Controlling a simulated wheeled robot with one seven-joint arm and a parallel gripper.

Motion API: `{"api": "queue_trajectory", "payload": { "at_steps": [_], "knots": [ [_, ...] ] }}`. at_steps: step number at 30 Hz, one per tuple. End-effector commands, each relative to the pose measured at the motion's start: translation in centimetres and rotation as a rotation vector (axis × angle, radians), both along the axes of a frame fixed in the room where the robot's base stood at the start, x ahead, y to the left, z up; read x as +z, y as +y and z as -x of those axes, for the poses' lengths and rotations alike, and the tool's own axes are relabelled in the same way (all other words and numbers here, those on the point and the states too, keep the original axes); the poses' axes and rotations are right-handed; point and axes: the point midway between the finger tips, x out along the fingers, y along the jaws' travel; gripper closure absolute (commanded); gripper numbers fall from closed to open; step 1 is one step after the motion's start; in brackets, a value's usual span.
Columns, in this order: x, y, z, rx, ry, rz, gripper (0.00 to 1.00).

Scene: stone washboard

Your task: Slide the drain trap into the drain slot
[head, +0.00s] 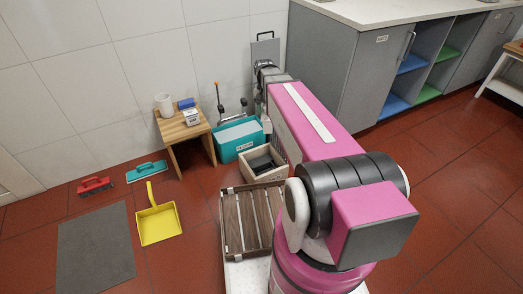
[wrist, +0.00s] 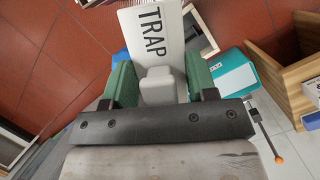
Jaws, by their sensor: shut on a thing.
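The drain trap (wrist: 150,35) is a pale grey block with a flat face marked TRAP, seen in the wrist view. My gripper (wrist: 158,80) has its green fingers shut on both sides of the trap's narrow grey grip. The trap's plate reaches out beyond the fingertips, and the grip appears straight between them. In the head view my arm stretches to the back wall, and its end is largely hidden by my own links. A grey plate with a black loop handle (head: 265,48) stands by the arm's end there. I cannot make out the drain slot in either view.
A teal bin (head: 238,138) and a wooden box (head: 262,163) stand beside the arm. Left are a wooden stool (head: 172,137), a yellow dustpan (head: 158,222) and brushes. Grey cabinets (head: 365,75) stand at right. A slatted crate (head: 250,215) is near my base.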

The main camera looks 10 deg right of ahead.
Motion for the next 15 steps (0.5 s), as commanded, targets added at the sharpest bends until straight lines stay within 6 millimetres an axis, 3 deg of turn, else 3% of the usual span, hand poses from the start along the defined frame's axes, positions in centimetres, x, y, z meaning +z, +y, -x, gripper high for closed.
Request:
{"api": "queue_trajectory", "payload": {
  "at_steps": [1,3,15],
  "knots": [
    [-2.2,0.0,-1.9,-0.048,0.003,-0.005,0.75],
    [-4.8,0.0,-3.4,-0.123,0.000,-0.012,0.75],
    [-21.6,0.0,-10.0,-0.584,-0.024,-0.047,0.75]
  ]
}}
